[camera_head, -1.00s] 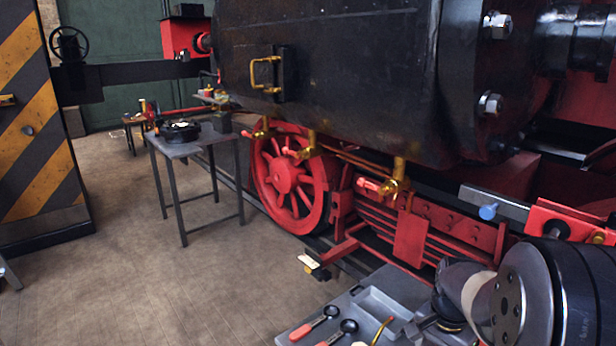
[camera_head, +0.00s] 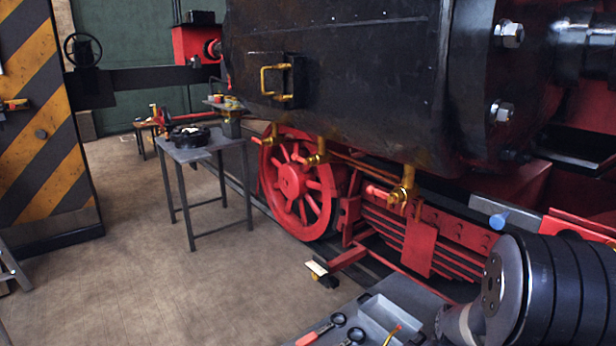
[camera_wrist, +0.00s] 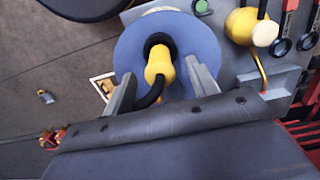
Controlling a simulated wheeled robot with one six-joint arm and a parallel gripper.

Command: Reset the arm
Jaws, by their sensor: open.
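My gripper (camera_wrist: 162,88) shows in the wrist view, with its two grey fingers apart. Between and beyond the fingers lies a blue disc (camera_wrist: 192,38) with a dark centre. A yellow knob-like piece (camera_wrist: 158,64) with a black curved part stands in front of that centre, in line with the gap. I cannot tell whether a finger touches it. In the head view, part of my arm (camera_head: 545,290) fills the lower right corner; the gripper itself is not visible there.
A grey tray (camera_head: 378,318) with red-handled tools is at the bottom of the head view. A small table (camera_head: 205,152) stands left of the red locomotive wheel (camera_head: 292,182). A striped panel (camera_head: 40,130) is at far left. Open floor (camera_head: 180,290) lies between.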

